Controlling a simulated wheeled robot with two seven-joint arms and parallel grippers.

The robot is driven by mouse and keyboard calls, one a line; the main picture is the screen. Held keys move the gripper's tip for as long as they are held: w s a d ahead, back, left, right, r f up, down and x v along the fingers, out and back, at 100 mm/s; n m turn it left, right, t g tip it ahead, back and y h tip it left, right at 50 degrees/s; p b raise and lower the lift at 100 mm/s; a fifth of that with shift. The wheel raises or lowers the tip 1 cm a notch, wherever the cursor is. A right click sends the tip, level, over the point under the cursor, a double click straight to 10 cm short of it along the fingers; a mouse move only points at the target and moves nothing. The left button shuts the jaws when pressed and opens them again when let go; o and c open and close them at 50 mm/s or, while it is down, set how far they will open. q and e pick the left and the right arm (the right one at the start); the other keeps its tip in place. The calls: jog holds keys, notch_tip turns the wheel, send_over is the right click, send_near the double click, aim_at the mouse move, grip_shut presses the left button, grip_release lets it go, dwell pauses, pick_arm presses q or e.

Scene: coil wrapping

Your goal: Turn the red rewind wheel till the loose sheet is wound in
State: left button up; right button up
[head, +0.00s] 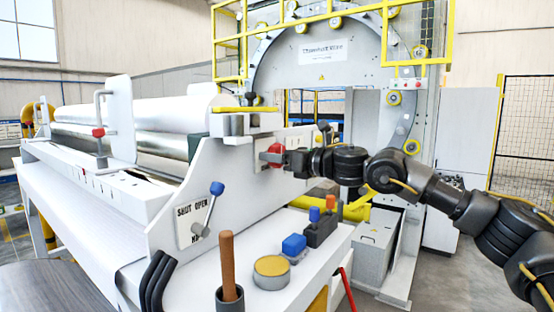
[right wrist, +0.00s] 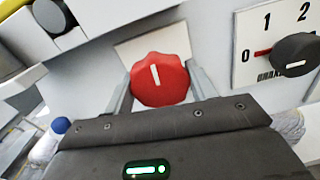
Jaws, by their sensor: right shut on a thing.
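The red rewind wheel (head: 271,155) is on the side panel of the white winding machine. In the right wrist view the scalloped red wheel (right wrist: 160,79) has a white mark, nearly upright and leaning slightly left. My right gripper (head: 281,158) reaches it from the right. Its two fingers (right wrist: 158,92) stand on either side of the wheel and are shut on it. A white roll (head: 165,112) lies above a shiny metallic roll (head: 140,146). A broad white surface (head: 85,232) slopes along the machine's front; I cannot tell if it is the loose sheet. My left gripper is out of view.
A black dial (right wrist: 295,54) with a numbered scale is right of the wheel. A blue-tipped lever (head: 208,209) sits on the SHUT OPEN plate. The white shelf holds a wooden-handled tool (head: 227,260), a tape roll (head: 271,272) and a blue block (head: 294,245). A large ring frame (head: 322,60) stands behind.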

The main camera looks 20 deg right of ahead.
jog(key=shift+m+b, duration=0.6)
jog(key=shift+m, duration=0.6)
jog(key=m+b, duration=0.1)
jog(key=m, duration=0.1)
jog(key=shift+m, duration=0.4)
jog(key=m, duration=0.5)
jog(key=shift+r, duration=0.15)
jog(key=m, duration=0.6)
jog(key=shift+m, duration=0.4)
jog(key=m+p, duration=0.1)
jog(key=m, duration=0.4)
jog(key=shift+m, duration=0.3)
jog(key=o, duration=1)
jog(key=shift+d, duration=0.1)
